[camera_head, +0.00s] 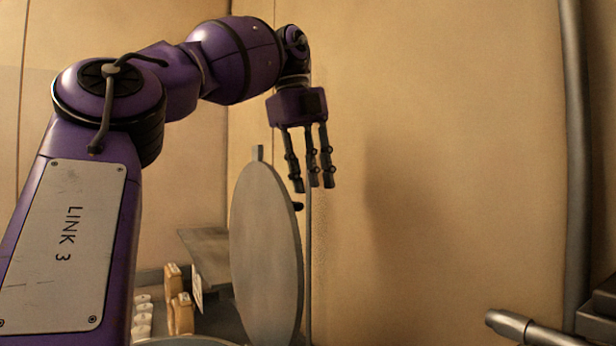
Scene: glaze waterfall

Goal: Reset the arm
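My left arm is purple and comes in from the left, with a plate marked LINK 3. It reaches up and over to the middle of the view. My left gripper (314,186) hangs pointing down, with several dark jointed fingers apart and nothing between them. It is in front of the tan wall, near the upper right edge of a large round grey disc (266,255). I cannot tell whether it touches the disc. My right gripper is not in the view.
The disc stands upright on edge by a thin pole (308,275). Small tan bottles or boxes (181,313) and white items (142,318) sit low behind my arm. A grey panel (208,255) is at the back. A vertical pipe (577,150) and a metal cylinder (508,323) are at right.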

